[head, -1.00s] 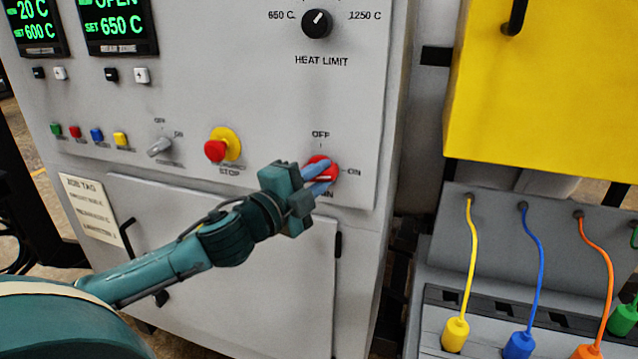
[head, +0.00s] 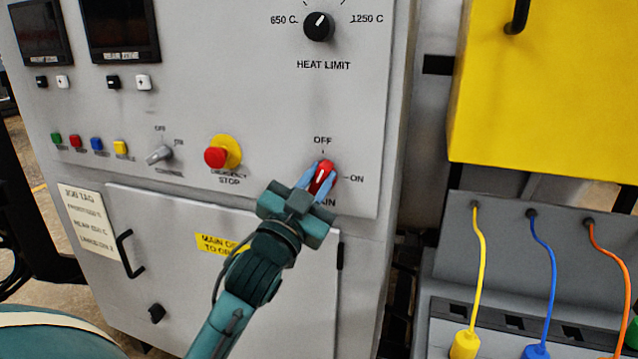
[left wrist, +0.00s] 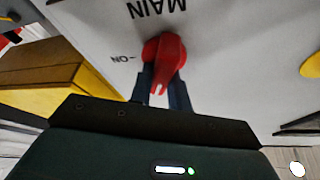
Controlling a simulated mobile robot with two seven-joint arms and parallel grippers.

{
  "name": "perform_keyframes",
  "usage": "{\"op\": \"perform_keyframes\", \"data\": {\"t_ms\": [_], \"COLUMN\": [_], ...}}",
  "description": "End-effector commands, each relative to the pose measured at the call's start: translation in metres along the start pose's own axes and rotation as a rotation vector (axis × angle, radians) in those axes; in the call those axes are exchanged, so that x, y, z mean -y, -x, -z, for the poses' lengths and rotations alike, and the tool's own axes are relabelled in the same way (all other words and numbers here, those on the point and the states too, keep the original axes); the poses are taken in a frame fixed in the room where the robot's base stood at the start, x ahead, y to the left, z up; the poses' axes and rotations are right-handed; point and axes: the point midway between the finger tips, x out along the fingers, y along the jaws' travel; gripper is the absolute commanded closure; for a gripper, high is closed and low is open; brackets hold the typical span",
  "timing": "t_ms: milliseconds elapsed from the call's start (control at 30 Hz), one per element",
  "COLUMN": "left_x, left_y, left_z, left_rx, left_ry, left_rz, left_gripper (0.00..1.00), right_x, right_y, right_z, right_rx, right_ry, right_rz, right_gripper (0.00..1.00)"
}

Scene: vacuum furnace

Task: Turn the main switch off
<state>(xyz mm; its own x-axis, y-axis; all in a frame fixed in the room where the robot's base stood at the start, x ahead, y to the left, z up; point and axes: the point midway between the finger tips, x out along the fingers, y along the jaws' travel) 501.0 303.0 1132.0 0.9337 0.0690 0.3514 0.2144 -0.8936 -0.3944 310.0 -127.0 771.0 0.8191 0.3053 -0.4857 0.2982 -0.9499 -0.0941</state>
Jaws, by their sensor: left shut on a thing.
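The main switch (head: 321,177) is a red rotary knob on the grey furnace panel, with OFF printed above it and ON to its right. Its white pointer mark is turned up toward OFF, tilted a little to the right. My left gripper (head: 317,178) is shut on the knob, with one blue-grey finger on each side. In the left wrist view the red knob (left wrist: 164,58) sits between the two dark fingers (left wrist: 161,90), below the upside-down word MAIN. My right gripper is not in view.
A red emergency stop (head: 217,157) on a yellow base and a grey control knob (head: 159,154) lie left of the switch. Two displays (head: 122,27) at the upper left are dark. A yellow box (head: 550,90) and a rack with coloured cables (head: 550,280) stand at the right.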

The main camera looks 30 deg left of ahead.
Motion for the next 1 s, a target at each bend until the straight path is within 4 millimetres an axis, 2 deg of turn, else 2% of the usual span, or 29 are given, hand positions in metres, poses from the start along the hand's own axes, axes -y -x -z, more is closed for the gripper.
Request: {"op": "perform_keyframes", "data": {"t_ms": [400,700,1000], "left_x": [0.0024,0.0034,0.0036], "left_y": [-0.0001,0.0000,0.0001], "left_z": [-0.0001,-0.0001,-0.0001], "left_rx": [0.001,0.000,-0.001], "left_ry": [0.288,0.375,0.392], "left_rz": [0.119,0.156,0.162], "left_gripper": [1.00,1.00,1.00], "right_x": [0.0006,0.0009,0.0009], "right_y": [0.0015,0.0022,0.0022], "right_z": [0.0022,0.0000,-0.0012], "right_rx": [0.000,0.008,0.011], "right_ry": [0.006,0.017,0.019], "right_rz": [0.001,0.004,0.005], "right_gripper": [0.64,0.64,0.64]}}
